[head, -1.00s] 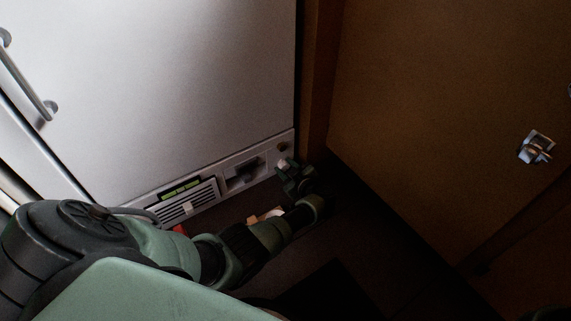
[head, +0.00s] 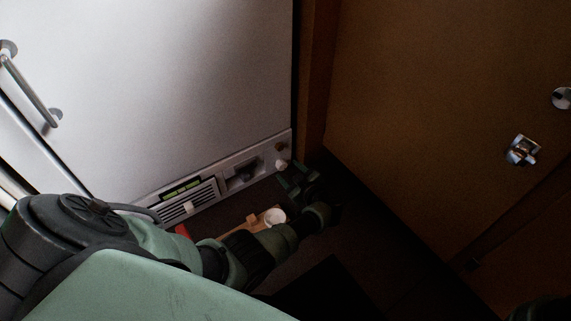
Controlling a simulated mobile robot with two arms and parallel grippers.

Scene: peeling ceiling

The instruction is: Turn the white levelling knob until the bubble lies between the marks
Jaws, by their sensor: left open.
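The white levelling knob (head: 281,164) sits low at the right end of the white appliance's bottom panel. A green bubble vial (head: 181,190) is set in that panel to the left; the bubble and its marks are too small to tell. My left gripper (head: 291,178) is open, just right of and below the knob, and looks apart from it. Its arm comes in from the lower left. My right gripper does not show.
The white appliance (head: 190,80) has a metal handle (head: 35,90) at left. A vent grille (head: 187,206) and a dark recess (head: 243,172) lie in its panel. A wooden board with a white round thing (head: 274,216) lies on the floor behind my forearm. A brown door (head: 430,110) closes the right.

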